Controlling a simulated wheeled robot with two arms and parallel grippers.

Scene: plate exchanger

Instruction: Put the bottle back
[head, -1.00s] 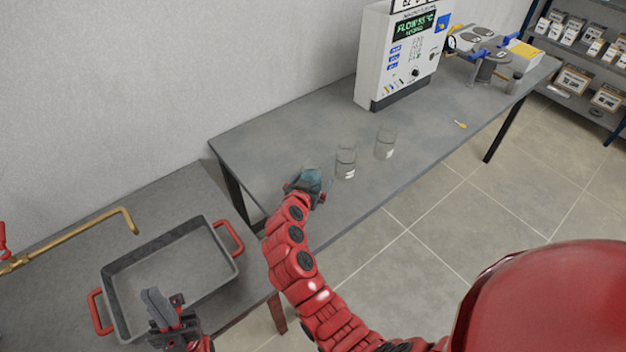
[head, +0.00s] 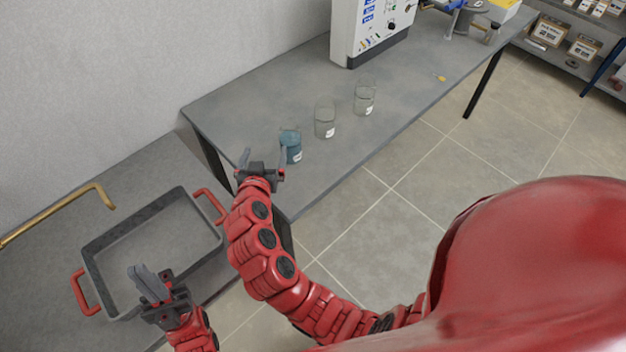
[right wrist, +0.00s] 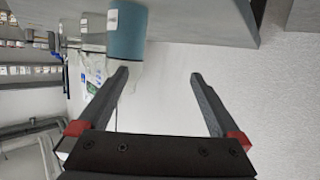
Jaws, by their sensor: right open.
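A bottle with blue liquid (head: 290,147) and a white label stands upright on the grey table near its left front corner. My right gripper (head: 263,164) is open and empty beside it, on its near left side. In the right wrist view the blue bottle (right wrist: 127,38) shows upside down, beyond the fingertips and nearer the left finger. The open jaws (right wrist: 160,78) have nothing between them. Two clear, labelled vessels (head: 325,120) (head: 364,99) stand in a row further along the table. My left gripper (head: 147,283) looks shut and empty over the near edge of the tray.
A grey tray (head: 152,196) with red handles lies on the lower left counter, by a brass tap (head: 70,208). A white instrument box (head: 366,30) stands at the back of the table (head: 240,108). A small yellow item (head: 439,77) lies right.

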